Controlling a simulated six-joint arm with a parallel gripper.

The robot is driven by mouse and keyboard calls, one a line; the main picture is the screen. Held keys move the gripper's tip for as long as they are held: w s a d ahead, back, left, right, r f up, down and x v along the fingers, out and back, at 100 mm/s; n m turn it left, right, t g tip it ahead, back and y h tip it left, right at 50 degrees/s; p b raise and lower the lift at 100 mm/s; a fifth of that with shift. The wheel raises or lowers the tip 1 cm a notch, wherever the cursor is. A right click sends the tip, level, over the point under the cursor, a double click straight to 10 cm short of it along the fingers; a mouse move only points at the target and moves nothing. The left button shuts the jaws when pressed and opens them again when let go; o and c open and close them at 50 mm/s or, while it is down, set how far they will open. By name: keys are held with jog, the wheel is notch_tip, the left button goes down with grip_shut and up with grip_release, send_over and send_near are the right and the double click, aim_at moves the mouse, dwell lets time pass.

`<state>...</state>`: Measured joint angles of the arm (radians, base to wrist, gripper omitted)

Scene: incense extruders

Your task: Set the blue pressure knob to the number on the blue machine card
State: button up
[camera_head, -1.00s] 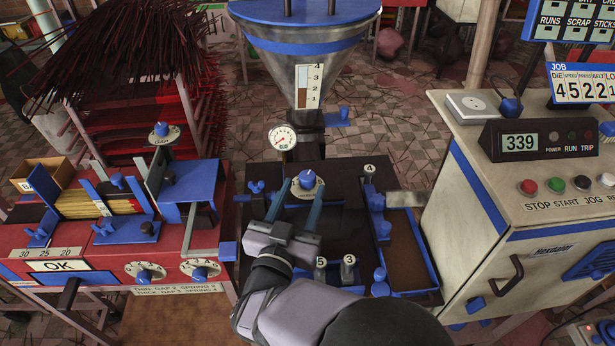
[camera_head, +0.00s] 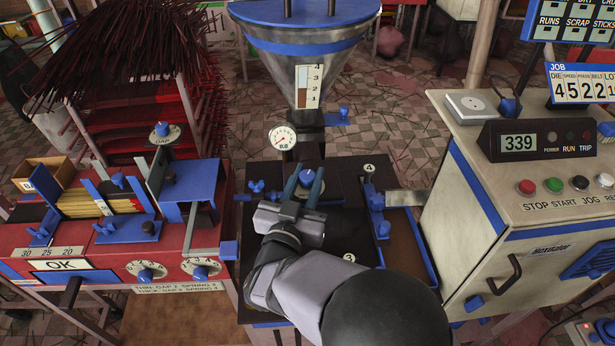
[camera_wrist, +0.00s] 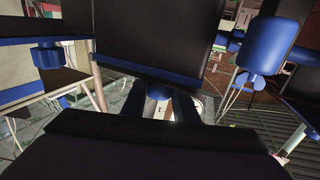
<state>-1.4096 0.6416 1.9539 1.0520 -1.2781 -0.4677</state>
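The blue pressure knob (camera_head: 307,178) sits on the dark bed of the blue machine, below a round gauge (camera_head: 283,137) reading near 0.0. My gripper (camera_head: 305,184) points at it, with a dark finger to either side of the knob. In the wrist view the knob (camera_wrist: 158,92) shows between the two fingers, with some gap beside it, so the gripper looks open. The dial marks around the knob are mostly hidden, and I cannot read its setting. The blue job card (camera_head: 582,84) at the upper right shows 4, 5, 2, 2 in order; the PRESS column appears to read 2.
A hopper (camera_head: 305,55) stands behind the knob. Blue clamps (camera_head: 376,200) and a tray (camera_head: 408,245) lie to the right. The red machine (camera_head: 100,245) is at left; the control cabinet (camera_head: 465,225) with a 339 display is at right.

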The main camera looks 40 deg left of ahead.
jog(key=shift+n+g+y, duration=0.3)
jog(key=shift+n+y, duration=0.1)
jog(key=shift+y, duration=0.1)
dwell(0.4)
jog(key=shift+d+f+n+g+y+b, duration=0.1)
jog(key=shift+f+n+g+y+b, duration=0.05)
jog(key=shift+n+g+y+b, duration=1.2)
jog(key=n+g+y+b, duration=0.3)
jog(key=y, duration=0.1)
jog(key=shift+w, duration=0.1)
jog(key=n+g+y+b, duration=0.1)
jog(key=n+g, duration=0.1)
jog(key=g, duration=0.1)
jog(key=shift+n+g+y, duration=0.25)
jog(key=shift+g+y, duration=0.1)
jog(key=shift+n+g+y, duration=0.3)
jog(key=shift+n+g, duration=0.4)
jog(key=shift+g, duration=0.3)
jog(key=shift+r, duration=0.2)
jog(key=o, duration=1.1)
jog(key=shift+s, duration=0.2)
jog(key=shift+c, duration=0.2)
